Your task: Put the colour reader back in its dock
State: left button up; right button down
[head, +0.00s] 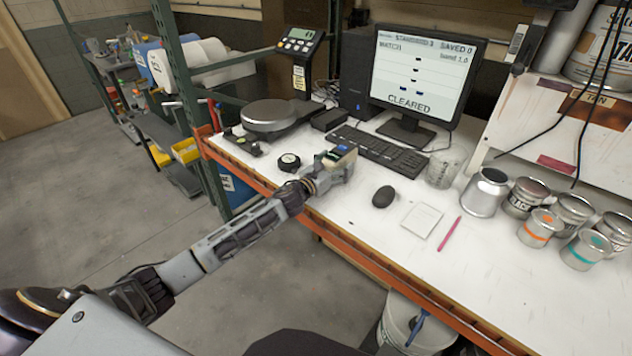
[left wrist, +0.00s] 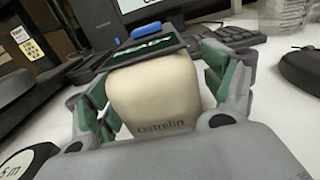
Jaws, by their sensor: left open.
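The colour reader, a cream body marked "Ostrelin" with a dark screen and a blue part on top, shows in the left wrist view (left wrist: 152,98) and, small, in the head view (head: 341,153). My left gripper (head: 336,164) is open at the reader, its fingers on either side of the cream body in the left wrist view (left wrist: 155,85). The reader's underside is hidden. A low black block (head: 329,119) lies behind it, left of the keyboard; I cannot tell whether this is the dock. My right gripper is out of view.
A keyboard (head: 378,148) and monitor (head: 423,75) stand behind the reader. A round tape measure (head: 288,162) lies to its left, a black mouse (head: 383,196) to its right. A scale (head: 268,115) stands back left. Several cans, including a silver one (head: 485,192), stand at right.

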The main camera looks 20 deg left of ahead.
pick_arm(q)
jog(key=shift+s+a+f, duration=0.1)
jog(key=shift+s+a, duration=0.1)
jog(key=shift+s, duration=0.4)
jog(key=shift+v, duration=0.8)
jog(key=shift+b+v, duration=0.35)
jog(key=shift+v, duration=0.45)
jog(key=shift+s+f, duration=0.15)
jog(key=shift+s, duration=0.55)
jog(key=shift+s+a, duration=0.2)
jog(key=shift+s, duration=0.45)
jog(key=shift+b+v, duration=0.3)
jog(key=shift+v, duration=0.9)
jog(key=shift+s+a, duration=0.25)
jog(key=shift+s, duration=0.35)
jog(key=shift+v, duration=0.75)
jog(key=shift+b+v, duration=0.3)
jog(key=shift+v, duration=0.45)
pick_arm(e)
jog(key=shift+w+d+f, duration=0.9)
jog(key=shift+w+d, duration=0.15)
